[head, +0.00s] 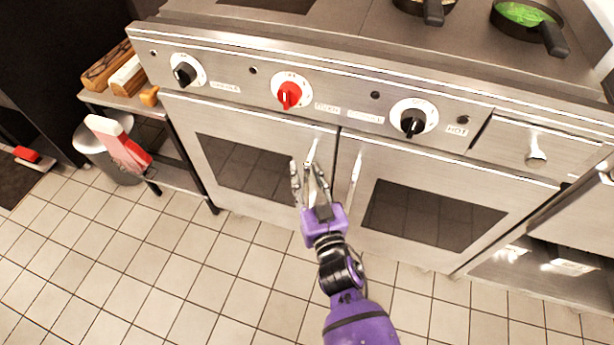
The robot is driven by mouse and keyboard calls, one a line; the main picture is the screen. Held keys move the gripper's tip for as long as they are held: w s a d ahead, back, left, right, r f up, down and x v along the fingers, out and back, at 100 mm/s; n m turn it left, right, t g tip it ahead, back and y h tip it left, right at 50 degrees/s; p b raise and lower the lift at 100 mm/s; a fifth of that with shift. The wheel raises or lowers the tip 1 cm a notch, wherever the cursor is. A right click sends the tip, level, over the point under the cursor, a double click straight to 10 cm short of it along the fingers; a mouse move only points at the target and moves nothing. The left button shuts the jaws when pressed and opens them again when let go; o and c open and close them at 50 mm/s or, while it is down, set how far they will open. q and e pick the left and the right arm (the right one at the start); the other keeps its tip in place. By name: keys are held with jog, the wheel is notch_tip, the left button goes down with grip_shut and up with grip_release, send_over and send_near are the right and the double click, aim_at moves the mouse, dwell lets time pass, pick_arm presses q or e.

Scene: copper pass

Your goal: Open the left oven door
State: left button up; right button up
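The left oven door (186,126) is steel with a dark window (238,166) and looks shut. Its handle (313,150) stands upright near the door's right edge. My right gripper (307,166) is in front of this handle. Its grey fingers are spread apart, one left of the handle and one over or beside its lower part. The fingers and wrist hide the handle's lower end, and I cannot tell whether they touch it. My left gripper is not in view.
The right oven door (350,220) is shut, with its handle (356,168) close beside my gripper. Knobs, including a red one (289,94), line the panel above. Pans (528,16) stand on the stove. A shelf with a red-and-white object (118,143) is at left. The tiled floor (200,270) in front is clear.

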grip_shut()
jog(key=shift+s, duration=0.15)
dwell(0.4)
